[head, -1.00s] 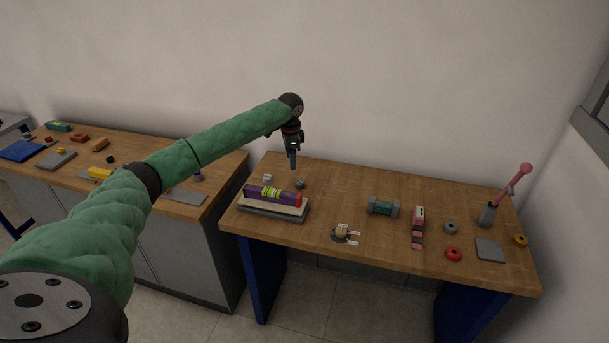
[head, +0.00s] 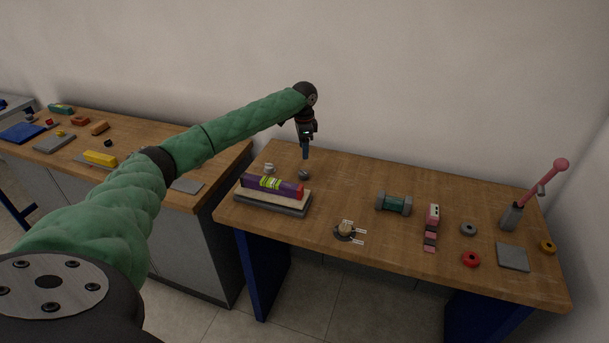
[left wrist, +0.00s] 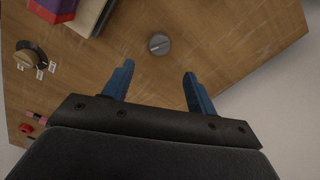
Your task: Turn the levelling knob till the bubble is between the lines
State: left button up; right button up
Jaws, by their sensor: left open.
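A purple spirit level (head: 272,186) with a yellow-green vial and a red end lies on a pale board over a grey base (head: 270,206), at the table's left. The bubble and lines are too small to tell. A round grey knob (head: 304,174) with a ridge across its top stands on the table behind the level; it also shows in the left wrist view (left wrist: 159,44). My left gripper (head: 305,157) is open and empty above the knob, pointing down. In the left wrist view the blue fingertips (left wrist: 158,72) are apart, with the knob beyond them, untouched. My right gripper is out of view.
A small white object (head: 270,168) stands left of the knob. A dial with a beige knob and white marks (head: 346,230) is at the front. A green-ended cylinder (head: 394,203), a pink block piece (head: 432,217) and a pink lever (head: 540,190) are to the right. Bare wood lies between.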

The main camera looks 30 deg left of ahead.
aim_at(304, 171)
pick_arm(q)
notch_tip(304, 171, down, 2)
jog(key=shift+f+b, duration=0.25)
jog(key=shift+b, duration=0.45)
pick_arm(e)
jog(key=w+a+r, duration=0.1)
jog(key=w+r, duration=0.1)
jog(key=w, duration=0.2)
pick_arm(q)
notch_tip(304, 171, down, 6)
jog(key=p, duration=0.2)
jog(key=shift+s+f+p, duration=0.1)
jog(key=shift+f+p, duration=0.1)
jog(key=shift+p, duration=0.2)
jog(key=shift+f, duration=0.6)
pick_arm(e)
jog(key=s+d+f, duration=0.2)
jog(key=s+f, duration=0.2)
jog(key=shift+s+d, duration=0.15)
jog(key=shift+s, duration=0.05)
pick_arm(q)
jog(key=c, duration=1)
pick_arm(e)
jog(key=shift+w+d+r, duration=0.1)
pick_arm(q)
jog(key=shift+p, duration=0.35)
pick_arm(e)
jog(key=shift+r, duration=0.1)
